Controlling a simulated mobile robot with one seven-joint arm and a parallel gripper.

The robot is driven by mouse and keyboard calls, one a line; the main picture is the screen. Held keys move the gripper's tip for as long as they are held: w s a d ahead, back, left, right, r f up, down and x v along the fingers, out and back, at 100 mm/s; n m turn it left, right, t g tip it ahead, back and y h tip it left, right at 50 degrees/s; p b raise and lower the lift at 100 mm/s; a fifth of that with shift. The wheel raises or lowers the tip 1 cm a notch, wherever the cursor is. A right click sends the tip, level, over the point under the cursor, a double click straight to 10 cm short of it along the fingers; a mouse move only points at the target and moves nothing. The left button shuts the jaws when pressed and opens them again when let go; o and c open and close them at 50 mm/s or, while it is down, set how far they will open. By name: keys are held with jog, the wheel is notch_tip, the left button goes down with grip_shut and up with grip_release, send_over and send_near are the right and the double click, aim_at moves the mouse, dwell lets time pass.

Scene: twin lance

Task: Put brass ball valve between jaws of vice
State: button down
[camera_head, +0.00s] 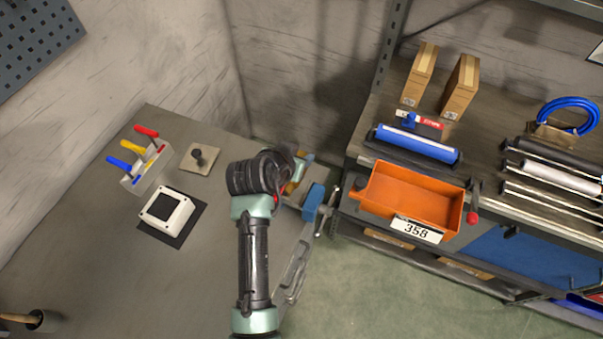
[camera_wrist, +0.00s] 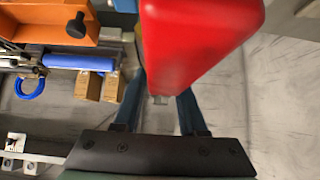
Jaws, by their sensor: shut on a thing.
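The brass ball valve shows its large red handle (camera_wrist: 195,45) close up in the wrist view, covering most of what lies beyond. My gripper (camera_wrist: 158,88) is shut on the valve; the grip itself is mostly hidden behind the handle. In the head view, small brass and red parts of the valve (camera_head: 290,188) show beside my wrist. The blue vice (camera_head: 313,203) stands at the right edge of the grey workbench, just right of the valve. My wrist hides part of the vice, and I cannot tell whether the valve lies between its jaws.

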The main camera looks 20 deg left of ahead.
notch_tip(320, 180, down, 6)
dwell(0.5)
jog(key=shift+w+f, duration=0.1)
jog(key=shift+f+b, duration=0.3)
jog(key=shift+f, duration=0.2)
jog(key=shift+f, duration=0.1)
